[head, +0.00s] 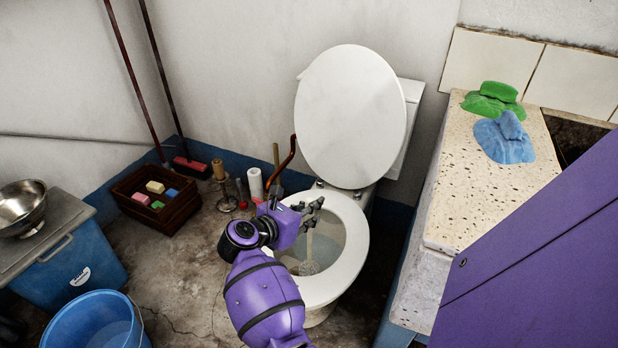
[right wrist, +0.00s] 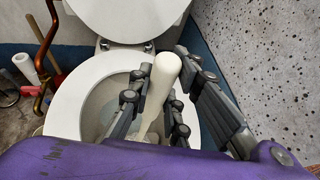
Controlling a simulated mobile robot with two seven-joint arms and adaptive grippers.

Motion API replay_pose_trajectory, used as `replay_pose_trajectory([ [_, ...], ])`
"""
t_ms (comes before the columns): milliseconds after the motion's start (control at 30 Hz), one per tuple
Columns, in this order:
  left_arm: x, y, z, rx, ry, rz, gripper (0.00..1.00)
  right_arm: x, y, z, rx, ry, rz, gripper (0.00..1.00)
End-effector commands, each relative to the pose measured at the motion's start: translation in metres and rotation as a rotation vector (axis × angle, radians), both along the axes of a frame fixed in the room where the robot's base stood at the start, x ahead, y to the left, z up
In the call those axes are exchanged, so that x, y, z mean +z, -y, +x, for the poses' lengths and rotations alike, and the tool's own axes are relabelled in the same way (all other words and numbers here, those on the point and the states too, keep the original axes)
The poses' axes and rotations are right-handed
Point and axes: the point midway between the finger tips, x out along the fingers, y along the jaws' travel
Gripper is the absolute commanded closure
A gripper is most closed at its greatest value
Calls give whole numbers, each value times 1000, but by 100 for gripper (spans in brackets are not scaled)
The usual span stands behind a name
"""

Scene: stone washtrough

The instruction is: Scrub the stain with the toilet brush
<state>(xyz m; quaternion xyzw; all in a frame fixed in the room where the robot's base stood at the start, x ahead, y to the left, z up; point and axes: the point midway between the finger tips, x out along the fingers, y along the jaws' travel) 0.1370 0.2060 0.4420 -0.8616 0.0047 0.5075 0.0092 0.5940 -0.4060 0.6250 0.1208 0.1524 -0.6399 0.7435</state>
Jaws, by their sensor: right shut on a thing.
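The toilet brush is upright inside the toilet bowl, its pale handle (head: 309,243) running down to a whitish head (head: 309,267) low in the bowl. My right gripper (head: 308,214) is above the bowl opening and shut on the handle. In the right wrist view the white handle top (right wrist: 160,78) stands up between the dark fingers. The toilet (head: 353,240) has its white lid (head: 350,115) raised. I cannot make out the stain; my gripper and arm hide part of the bowl. My left gripper is not in view.
A stone counter (head: 480,190) with green (head: 494,99) and blue (head: 503,138) cloths stands close on the right. A wooden crate (head: 156,215) with coloured blocks, a blue bucket (head: 95,322) and a blue bin (head: 75,260) are left. A reddish bent pipe (head: 285,163) rises behind.

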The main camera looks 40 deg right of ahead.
Motion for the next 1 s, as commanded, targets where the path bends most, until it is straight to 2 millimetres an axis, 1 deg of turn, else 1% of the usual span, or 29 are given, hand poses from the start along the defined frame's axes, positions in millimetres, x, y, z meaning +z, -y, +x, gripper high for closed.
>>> replay_pose_trajectory([
  [267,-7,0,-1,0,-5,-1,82,-3,-4,9,0,0,2,100],
  [500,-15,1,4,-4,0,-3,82,-2,-9,22,0,0,3,100],
  [667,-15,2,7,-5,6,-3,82,-1,-10,23,0,0,3,100],
  [833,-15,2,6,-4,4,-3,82,-1,-10,22,0,0,3,100],
  [1000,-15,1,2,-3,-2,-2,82,-2,-18,20,1,0,5,100],
])
